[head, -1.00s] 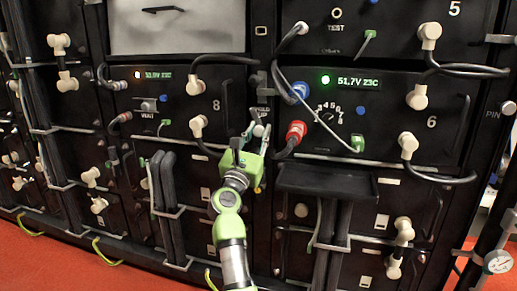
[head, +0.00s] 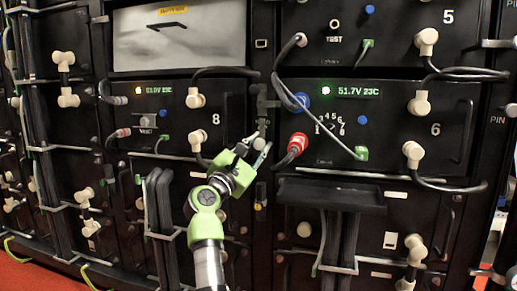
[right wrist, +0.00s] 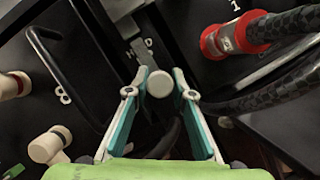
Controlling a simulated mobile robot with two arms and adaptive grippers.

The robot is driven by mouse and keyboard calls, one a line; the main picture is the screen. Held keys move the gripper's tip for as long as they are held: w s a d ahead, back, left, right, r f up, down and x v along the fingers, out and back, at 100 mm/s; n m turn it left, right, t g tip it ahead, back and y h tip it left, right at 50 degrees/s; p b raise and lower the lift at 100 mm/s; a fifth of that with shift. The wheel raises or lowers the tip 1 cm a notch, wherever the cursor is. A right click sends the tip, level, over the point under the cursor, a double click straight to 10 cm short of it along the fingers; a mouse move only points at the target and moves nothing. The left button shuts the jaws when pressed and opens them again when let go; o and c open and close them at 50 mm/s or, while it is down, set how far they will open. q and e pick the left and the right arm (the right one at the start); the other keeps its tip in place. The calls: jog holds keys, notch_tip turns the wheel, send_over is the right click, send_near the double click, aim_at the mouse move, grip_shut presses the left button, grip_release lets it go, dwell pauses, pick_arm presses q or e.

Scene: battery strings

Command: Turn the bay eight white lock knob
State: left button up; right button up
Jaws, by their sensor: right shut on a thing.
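The white lock knob (right wrist: 159,84) shows in the right wrist view as a pale round cap between the fingertips of my right gripper (right wrist: 160,88). The gripper is shut on it, with a finger along each side. In the head view my right gripper (head: 255,150) is at the lower right edge of bay eight (head: 232,103), beside the post between bays eight and six. The knob is small there and mostly hidden by the fingers. I cannot tell how far the knob is turned. My left gripper is not in view.
A red connector (head: 298,142) with a thick cable is just right of the gripper; it also shows in the wrist view (right wrist: 235,36). White elbow plugs (head: 196,140) and a black handle (right wrist: 75,60) are close by. A dark shelf (head: 330,195) juts out at lower right.

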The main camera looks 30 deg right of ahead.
aim_at(262, 105)
jog(key=o, duration=1.1)
jog(key=shift+o, duration=0.2)
notch_tip(262, 105, up, 10)
jog(key=shift+a, duration=0.1)
